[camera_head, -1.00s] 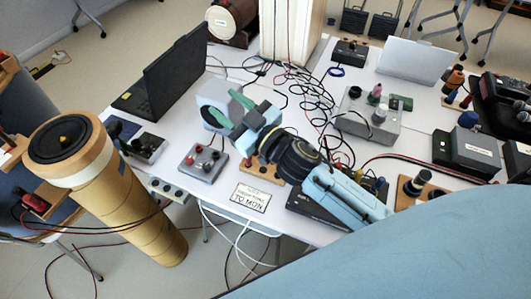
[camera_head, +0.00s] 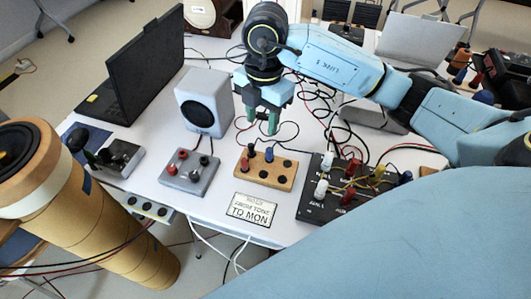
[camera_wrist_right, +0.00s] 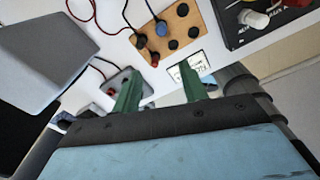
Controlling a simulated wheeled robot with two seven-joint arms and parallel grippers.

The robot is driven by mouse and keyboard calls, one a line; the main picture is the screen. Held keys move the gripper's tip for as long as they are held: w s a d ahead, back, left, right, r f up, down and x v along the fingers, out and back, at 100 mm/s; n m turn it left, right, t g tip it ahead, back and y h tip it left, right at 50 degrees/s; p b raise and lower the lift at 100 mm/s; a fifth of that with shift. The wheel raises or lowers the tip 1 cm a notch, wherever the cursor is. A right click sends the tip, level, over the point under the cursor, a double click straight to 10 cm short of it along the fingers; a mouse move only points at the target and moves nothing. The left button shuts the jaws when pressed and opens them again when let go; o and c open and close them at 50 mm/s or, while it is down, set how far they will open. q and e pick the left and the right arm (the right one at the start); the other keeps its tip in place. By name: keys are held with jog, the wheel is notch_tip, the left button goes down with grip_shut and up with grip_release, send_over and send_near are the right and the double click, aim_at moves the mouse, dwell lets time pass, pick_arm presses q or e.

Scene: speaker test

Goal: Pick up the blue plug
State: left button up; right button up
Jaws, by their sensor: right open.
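The blue plug (camera_head: 269,154) stands upright in a wooden socket block (camera_head: 270,180) near the table's front middle. It also shows in the right wrist view (camera_wrist_right: 161,28) near the top middle, beyond the fingertips. A red plug (camera_head: 246,163) and a black plug (camera_head: 251,148) sit beside it in the same block. My right gripper (camera_head: 262,124) points down with its green fingers apart, above and behind the block. In the right wrist view its fingers (camera_wrist_right: 158,68) are spread with nothing between them. My left gripper is not in view.
A grey speaker (camera_head: 204,102) stands left of my right gripper. A grey box with red and black knobs (camera_head: 190,172) is left of the block. A black panel with several plugs and wires (camera_head: 345,190) is close on its right. Loose cables lie behind.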

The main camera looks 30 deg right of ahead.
jog(key=b, duration=0.1)
send_over(269, 149)
jog(key=shift+h, duration=0.3)
jog(key=f, duration=0.6)
jog(key=shift+a+f, duration=0.2)
jog(key=shift+a, duration=0.2)
jog(key=shift+f, duration=0.5)
jog(key=shift+d+f+b, duration=0.2)
jog(key=shift+f+b, duration=0.3)
jog(key=shift+f, duration=0.95)
jog(key=shift+d+f+b, duration=0.2)
jog(key=shift+f+b, duration=0.25)
jog(key=shift+f, duration=1)
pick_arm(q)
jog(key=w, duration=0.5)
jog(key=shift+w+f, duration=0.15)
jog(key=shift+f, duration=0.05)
pick_arm(e)
grip_shut()
